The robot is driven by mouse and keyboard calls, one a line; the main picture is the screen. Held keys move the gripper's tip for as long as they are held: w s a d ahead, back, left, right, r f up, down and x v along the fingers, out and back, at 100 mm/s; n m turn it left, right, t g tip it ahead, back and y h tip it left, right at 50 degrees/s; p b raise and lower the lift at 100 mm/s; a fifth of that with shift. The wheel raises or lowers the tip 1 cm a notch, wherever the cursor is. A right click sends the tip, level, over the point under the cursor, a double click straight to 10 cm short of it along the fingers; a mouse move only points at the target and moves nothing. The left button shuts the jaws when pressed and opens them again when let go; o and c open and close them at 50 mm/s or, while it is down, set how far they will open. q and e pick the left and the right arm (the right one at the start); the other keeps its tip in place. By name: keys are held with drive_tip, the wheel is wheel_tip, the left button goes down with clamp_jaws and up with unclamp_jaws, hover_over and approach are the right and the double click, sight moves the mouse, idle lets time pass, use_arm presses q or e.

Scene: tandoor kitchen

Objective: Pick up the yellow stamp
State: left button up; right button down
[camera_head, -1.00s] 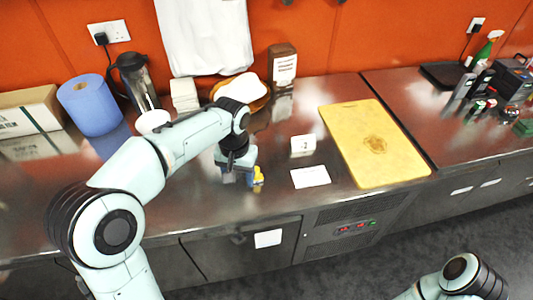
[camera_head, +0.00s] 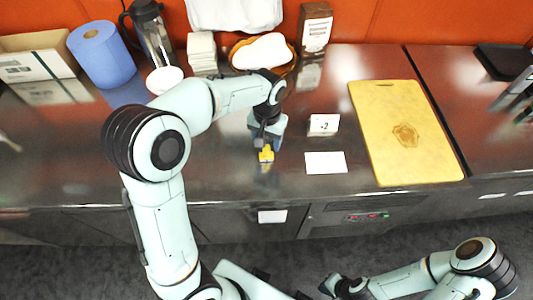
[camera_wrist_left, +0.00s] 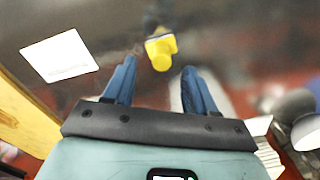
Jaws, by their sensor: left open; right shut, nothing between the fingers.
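The yellow stamp (camera_head: 266,154) stands on the steel counter, just in front of my left gripper (camera_head: 267,136) in the head view. In the left wrist view the stamp (camera_wrist_left: 161,50) lies just beyond the gap between the blue fingers of my left gripper (camera_wrist_left: 158,80), with a dark part beside its yellow part. The left fingers are apart with nothing between them. My right gripper (camera_head: 333,286) is low in the head view, in front of the counter and away from the stamp. It is shut and empty.
A white card (camera_head: 326,162) and a small sign (camera_head: 323,125) are right of the stamp, then a yellow board (camera_head: 400,140). Behind are a bread basket (camera_head: 263,53), a brown package (camera_head: 315,28), a blue roll (camera_head: 101,54) and a press (camera_head: 152,35).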

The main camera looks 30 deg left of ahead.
sight(267, 147)
use_arm(q)
wheel_tip(267, 147, down, 5)
drive_tip(key=shift+a+f, duration=0.15)
drive_tip(key=shift+f, duration=0.05)
clamp_jaws()
